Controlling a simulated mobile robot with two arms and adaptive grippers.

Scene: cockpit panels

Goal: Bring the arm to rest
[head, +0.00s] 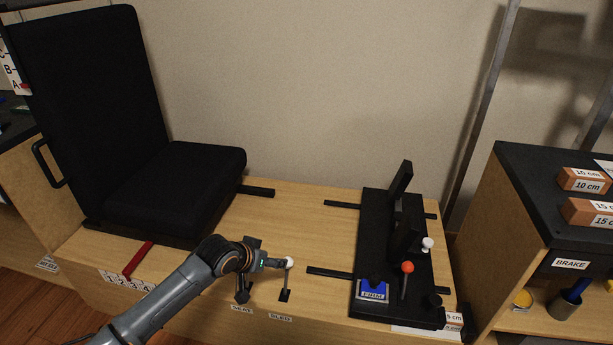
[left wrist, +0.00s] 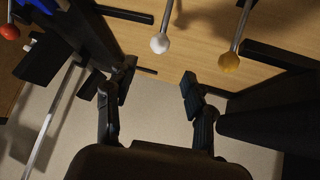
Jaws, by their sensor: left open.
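My left arm (head: 165,302) reaches in from the lower left over the front of the wooden platform. Its gripper (head: 272,263) is close to the white-knobbed lever (head: 289,262) above the SLED label; whether they touch is unclear in the head view. In the left wrist view the fingers (left wrist: 153,98) are spread, with nothing between them. The white knob (left wrist: 159,43) is apart from the fingertips there. A yellow-knobbed lever (left wrist: 229,62) stands beside it; its knob is hidden by my gripper in the head view. My right gripper is not in view.
A black seat (head: 175,180) stands at the left. A black panel (head: 375,240) with a red-knobbed lever (head: 407,268) and a white knob (head: 428,243) is right of my gripper. The shelf unit (head: 510,210) is farther right. Bare platform (head: 290,215) lies between seat and panel.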

